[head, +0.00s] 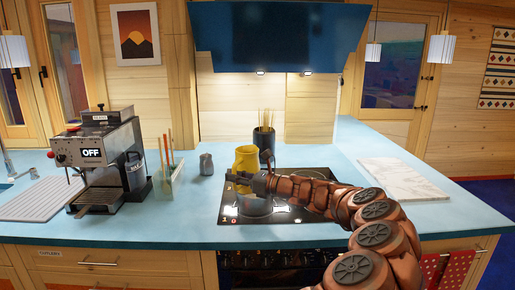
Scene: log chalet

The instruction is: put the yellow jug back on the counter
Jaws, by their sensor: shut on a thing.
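The yellow jug (246,158) is in the middle of the head view, above the back left part of the black cooktop. My gripper (241,179) is at the jug's lower front and is shut on it. The fingers and wrist hide part of the jug's lower body. I cannot tell whether its base touches the cooktop. The blue counter (205,228) runs along both sides of the cooktop.
A grey pot (256,206) stands on the cooktop (230,214) below my wrist. A small grey pitcher (206,165), a utensil holder (168,182) and a coffee machine (102,160) are left. A dark pot (264,139) stands behind. A marble board (398,178) lies right.

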